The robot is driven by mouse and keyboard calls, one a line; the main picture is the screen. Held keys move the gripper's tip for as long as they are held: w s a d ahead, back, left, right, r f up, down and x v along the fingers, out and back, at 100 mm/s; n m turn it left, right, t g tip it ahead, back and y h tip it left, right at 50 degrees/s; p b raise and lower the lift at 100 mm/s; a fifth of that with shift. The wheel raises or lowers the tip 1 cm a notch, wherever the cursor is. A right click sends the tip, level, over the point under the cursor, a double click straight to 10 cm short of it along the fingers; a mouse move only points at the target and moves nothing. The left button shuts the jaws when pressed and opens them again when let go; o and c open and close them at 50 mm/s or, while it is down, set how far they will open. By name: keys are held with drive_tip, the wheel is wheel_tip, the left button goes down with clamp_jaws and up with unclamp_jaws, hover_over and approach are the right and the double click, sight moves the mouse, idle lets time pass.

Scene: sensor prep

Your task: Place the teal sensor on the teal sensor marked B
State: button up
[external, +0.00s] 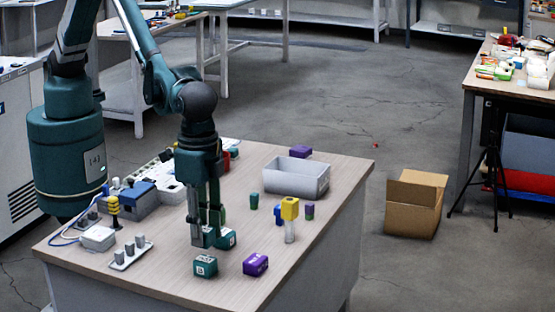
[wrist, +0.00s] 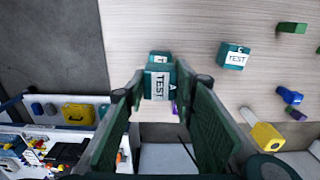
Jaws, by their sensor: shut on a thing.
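My gripper (external: 208,238) is shut on a teal sensor (wrist: 158,84), a small block with a white TEST label and an A mark. It is held between the fingertips in the wrist view. A second teal sensor (wrist: 159,54) shows partly behind the held one; its mark is hidden there. It appears to be the front teal block (external: 205,266) in the external view, whose letter is too small to read surely. A third teal sensor (wrist: 235,55), marked C, lies to the right in the wrist view and close behind my gripper (external: 227,239) in the external view.
A purple block (external: 255,264) lies right of the front teal block. A grey bin (external: 297,178) is behind. A grey connector strip (external: 130,254) lies left.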

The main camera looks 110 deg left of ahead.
drive_tip(key=shift+f, duration=1.85)
drive_tip(key=shift+f, duration=0.2)
drive_tip(key=o, duration=0.9)
drive_tip(key=shift+o, duration=0.2)
drive_tip(key=shift+r, duration=0.15)
wheel_tip(320, 180, up, 12)
drive_tip(key=shift+r, duration=0.1)
